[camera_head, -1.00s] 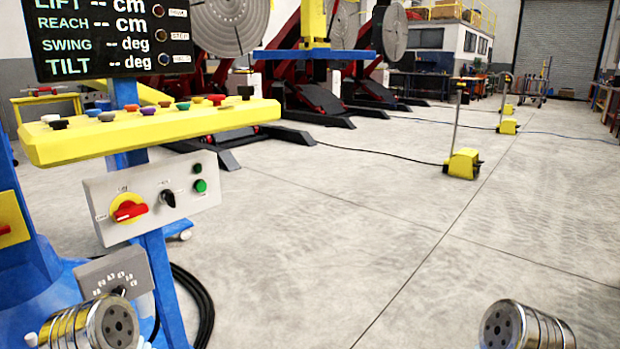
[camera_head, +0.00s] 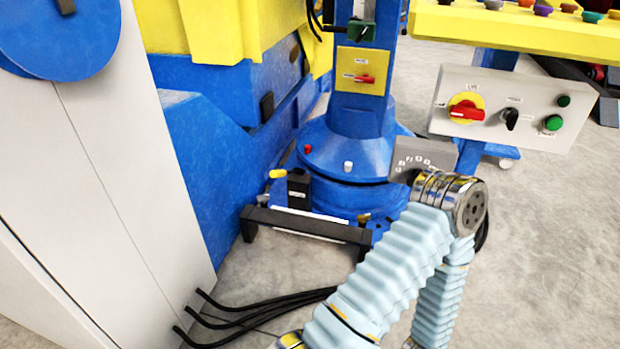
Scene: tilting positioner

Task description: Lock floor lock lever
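No label names the floor lock lever, so I cannot tell for certain which control it is. A small lever with a yellow grip (camera_head: 278,173) sticks out to the left from a black block (camera_head: 299,186) low on the blue round base (camera_head: 340,165). A red handle (camera_head: 364,79) lies level on a yellow plate (camera_head: 362,68) on the blue column above. A red-capped knob (camera_head: 307,149) and a white-capped knob (camera_head: 347,166) stand on the base. One of my arms rises from the bottom, its metal joint in front of the base's right side. Neither gripper shows.
A tall white cabinet (camera_head: 110,170) fills the left. A black bar (camera_head: 305,224) crosses the floor before the base. Black cables (camera_head: 265,300) run from the cabinet. A grey control box (camera_head: 510,110) hangs at right. Floor (camera_head: 560,260) is clear at lower right.

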